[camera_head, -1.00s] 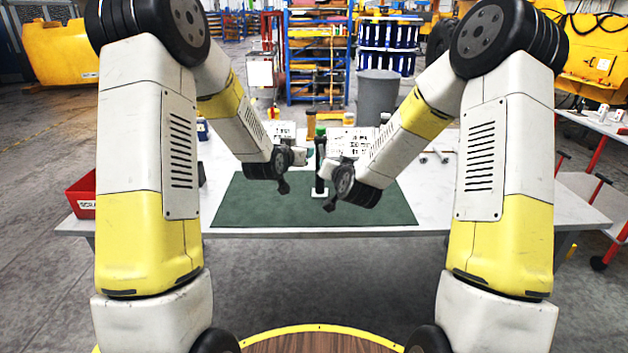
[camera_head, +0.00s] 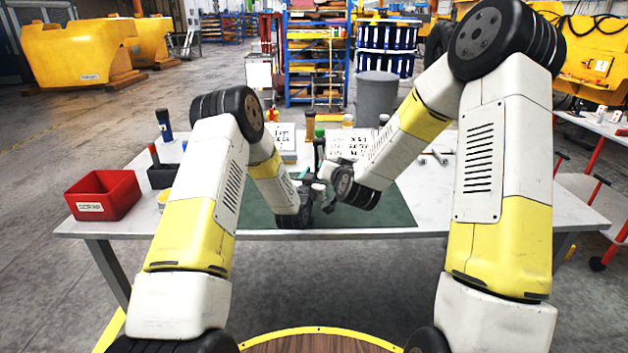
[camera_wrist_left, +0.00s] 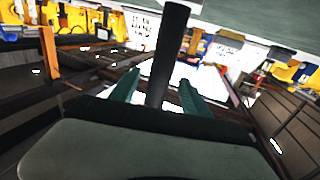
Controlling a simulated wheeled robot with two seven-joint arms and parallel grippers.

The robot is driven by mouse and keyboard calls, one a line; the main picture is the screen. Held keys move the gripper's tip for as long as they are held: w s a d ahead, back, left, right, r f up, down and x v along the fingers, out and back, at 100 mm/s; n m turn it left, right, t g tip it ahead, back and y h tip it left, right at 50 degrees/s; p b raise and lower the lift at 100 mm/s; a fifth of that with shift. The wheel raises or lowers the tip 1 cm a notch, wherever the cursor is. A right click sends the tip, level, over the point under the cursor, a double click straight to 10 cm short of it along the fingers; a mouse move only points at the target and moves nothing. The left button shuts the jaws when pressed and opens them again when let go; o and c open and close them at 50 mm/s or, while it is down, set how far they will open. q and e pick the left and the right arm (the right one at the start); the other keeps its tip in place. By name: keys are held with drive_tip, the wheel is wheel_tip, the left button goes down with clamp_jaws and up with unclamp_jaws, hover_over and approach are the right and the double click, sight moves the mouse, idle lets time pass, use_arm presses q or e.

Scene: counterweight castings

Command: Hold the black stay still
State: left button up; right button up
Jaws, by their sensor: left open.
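The black stay (camera_wrist_left: 170,50) is a dark rod in the left wrist view. It stands between the two teal fingers of my left gripper (camera_wrist_left: 156,90), which are apart with a gap beside the rod. In the head view, the dark upright post (camera_head: 319,152) at the middle of the green mat looks like the same stay. My left gripper (camera_head: 305,178) is low beside it, on its left. My right gripper (camera_head: 328,190) is close to the post on the right; its fingers are too small and overlapped to read. The stay's lower end is hidden by the grippers.
The green mat (camera_head: 385,215) lies on the grey table (camera_head: 130,222). A red scrap bin (camera_head: 103,196) and a dark holder (camera_head: 161,176) stand at the left. Printed white sheets (camera_head: 350,142) and small bottles stand at the back. The mat's front right is clear.

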use_arm(q)
drive_tip(key=shift+x, duration=1.55)
drive_tip(key=shift+c, duration=0.2)
clamp_jaws()
